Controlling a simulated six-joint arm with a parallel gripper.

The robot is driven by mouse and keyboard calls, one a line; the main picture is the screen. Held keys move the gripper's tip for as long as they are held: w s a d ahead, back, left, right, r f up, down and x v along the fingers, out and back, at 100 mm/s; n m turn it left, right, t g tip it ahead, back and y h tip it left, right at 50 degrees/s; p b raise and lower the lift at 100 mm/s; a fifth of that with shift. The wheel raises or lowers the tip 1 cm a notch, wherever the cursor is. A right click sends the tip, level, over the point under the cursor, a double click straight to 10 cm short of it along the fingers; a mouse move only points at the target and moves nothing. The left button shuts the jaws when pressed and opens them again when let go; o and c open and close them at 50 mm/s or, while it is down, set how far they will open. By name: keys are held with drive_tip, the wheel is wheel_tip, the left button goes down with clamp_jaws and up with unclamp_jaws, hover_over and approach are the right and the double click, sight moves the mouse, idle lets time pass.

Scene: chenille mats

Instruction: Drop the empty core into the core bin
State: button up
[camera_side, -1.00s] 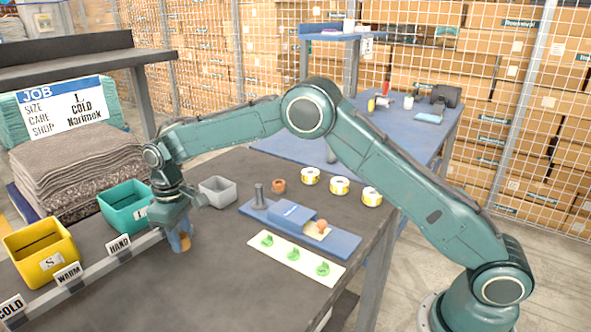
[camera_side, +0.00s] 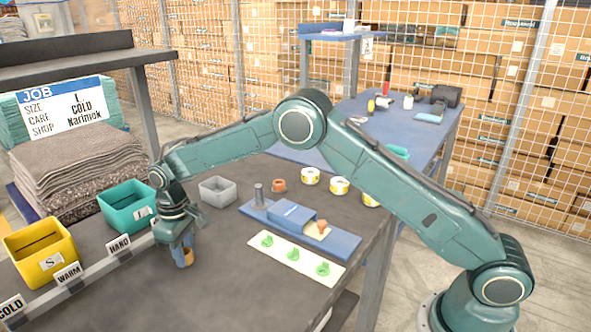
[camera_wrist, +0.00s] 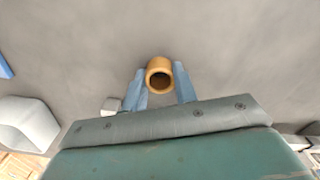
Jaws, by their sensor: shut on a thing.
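My gripper (camera_side: 184,256) is shut on a hollow tan core (camera_wrist: 159,72). In the wrist view the core sits between the two blue fingers (camera_wrist: 159,88) with its dark opening facing the camera. In the side view the core (camera_side: 188,257) shows small at the fingertips, low over the dark table, in front of the rail; I cannot tell if it touches the table. An open, unmarked grey bin (camera_side: 217,191) stands behind and right of my gripper; it appears empty. It may be the pale bin at the left edge of the wrist view (camera_wrist: 24,126).
A teal bin (camera_side: 127,206) and a yellow bin (camera_side: 40,249) stand left beyond the labelled rail (camera_side: 97,272).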

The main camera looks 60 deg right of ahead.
drive_tip(key=o, duration=1.1)
drive_tip(key=shift+f, duration=0.1)
drive_tip(key=shift+r, duration=6.15)
